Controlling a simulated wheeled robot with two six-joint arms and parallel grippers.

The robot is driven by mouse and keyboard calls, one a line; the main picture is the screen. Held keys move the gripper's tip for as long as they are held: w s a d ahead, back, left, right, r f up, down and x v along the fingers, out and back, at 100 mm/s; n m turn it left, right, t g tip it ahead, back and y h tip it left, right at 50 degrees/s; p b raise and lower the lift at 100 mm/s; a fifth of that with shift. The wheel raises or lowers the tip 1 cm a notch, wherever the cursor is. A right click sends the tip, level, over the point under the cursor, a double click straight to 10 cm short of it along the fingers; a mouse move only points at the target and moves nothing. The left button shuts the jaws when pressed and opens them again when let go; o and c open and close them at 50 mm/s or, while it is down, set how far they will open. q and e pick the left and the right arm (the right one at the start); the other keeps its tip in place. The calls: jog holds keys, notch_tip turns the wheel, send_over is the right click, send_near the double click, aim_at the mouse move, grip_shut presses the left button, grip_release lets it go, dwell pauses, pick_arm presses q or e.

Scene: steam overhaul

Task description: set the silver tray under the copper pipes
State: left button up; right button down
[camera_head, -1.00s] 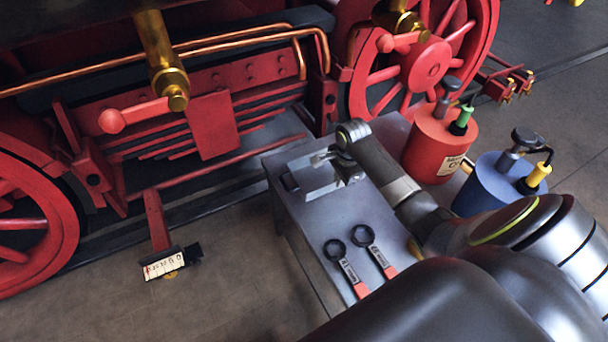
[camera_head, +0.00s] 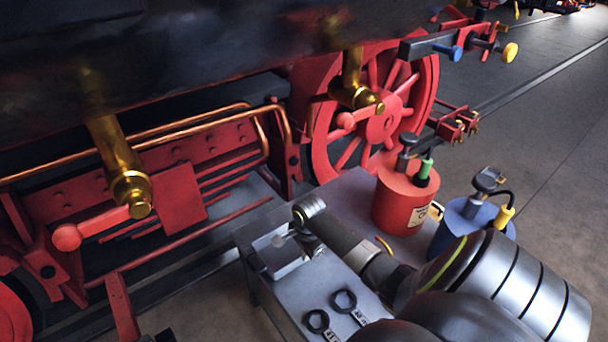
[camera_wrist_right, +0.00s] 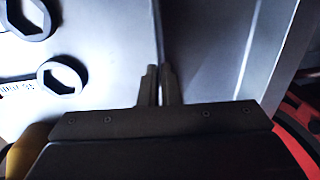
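The silver tray (camera_head: 268,262) is a shallow, shiny box on the grey cart top (camera_head: 345,200), near its left end. My right gripper (camera_head: 300,240) reaches down to the tray's right side. In the right wrist view its two fingers (camera_wrist_right: 160,85) are close together, with the thin tray wall (camera_wrist_right: 156,30) running between them. The tray rests on or just above the cart; I cannot tell which. The copper pipes (camera_head: 180,124) run along the red locomotive's side, left of the cart. My left gripper is out of view.
Two ring wrenches (camera_head: 343,301) lie on the cart near my arm. A red canister (camera_head: 400,200) and a blue canister (camera_head: 455,228) stand at its right. Brass valves (camera_head: 125,175) and red frame bars (camera_head: 190,232) stick out by the pipes. Floor is open at right.

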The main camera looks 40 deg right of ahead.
notch_tip(320, 180, down, 3)
jog(key=shift+r+b, duration=0.2)
jog(key=shift+b, duration=0.15)
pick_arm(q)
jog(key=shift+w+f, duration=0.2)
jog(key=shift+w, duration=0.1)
pick_arm(e)
jog(key=shift+f, duration=0.3)
jog(key=shift+f, duration=0.1)
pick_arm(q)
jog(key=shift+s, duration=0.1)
pick_arm(e)
jog(key=c, duration=1.6)
grip_release()
jog(key=shift+c, duration=0.2)
